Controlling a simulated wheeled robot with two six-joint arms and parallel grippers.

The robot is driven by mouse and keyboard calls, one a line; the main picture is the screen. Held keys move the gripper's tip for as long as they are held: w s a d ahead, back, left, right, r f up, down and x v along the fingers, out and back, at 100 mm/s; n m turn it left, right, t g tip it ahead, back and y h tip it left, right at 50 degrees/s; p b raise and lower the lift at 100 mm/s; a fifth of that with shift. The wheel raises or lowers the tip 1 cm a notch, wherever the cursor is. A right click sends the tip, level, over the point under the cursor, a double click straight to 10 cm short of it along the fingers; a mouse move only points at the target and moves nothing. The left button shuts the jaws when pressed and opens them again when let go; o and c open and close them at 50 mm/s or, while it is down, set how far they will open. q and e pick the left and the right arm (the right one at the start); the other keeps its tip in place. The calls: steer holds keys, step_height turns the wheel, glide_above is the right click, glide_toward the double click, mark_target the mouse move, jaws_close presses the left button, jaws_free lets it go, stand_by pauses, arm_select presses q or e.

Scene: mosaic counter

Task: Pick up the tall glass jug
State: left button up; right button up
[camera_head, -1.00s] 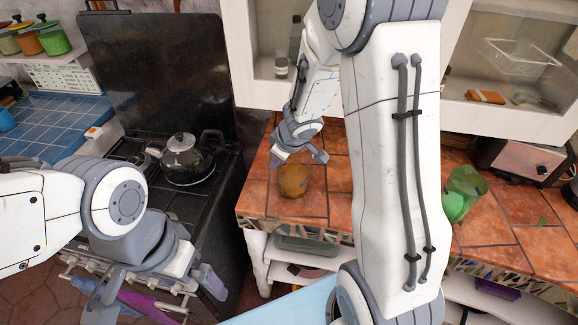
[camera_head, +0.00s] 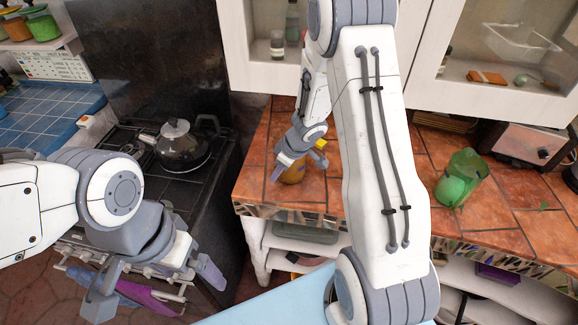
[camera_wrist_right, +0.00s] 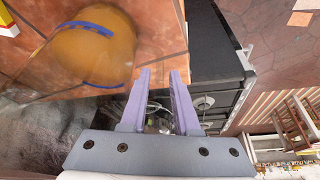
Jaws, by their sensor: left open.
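A green, see-through vessel (camera_head: 462,180) stands on the tiled counter right of my right arm in the head view; it may be the glass jug, but I cannot tell for sure. A rounded amber thing (camera_head: 293,174) is on the counter's left part, partly hidden by my right gripper (camera_head: 297,162). In the right wrist view a rounded orange thing with blue bands (camera_wrist_right: 90,45) lies left of the fingers. My right gripper also shows there (camera_wrist_right: 159,75), its fingers apart with nothing held between them. My left gripper (camera_head: 152,284) is open and empty in front of the stove.
A dark kettle (camera_head: 182,145) stands on the black stove (camera_head: 190,190). The tiled counter (camera_head: 505,210) has bare room around the green vessel. A toaster-like box (camera_head: 525,143) stands behind it. White cabinets (camera_head: 490,100) are above, and shelves (camera_head: 300,243) are below.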

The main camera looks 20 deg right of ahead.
steer(key=shift+b+x, duration=0.3)
steer(key=shift+x, duration=0.85)
jaws_close()
steer(key=shift+r, duration=0.15)
stand_by(0.4)
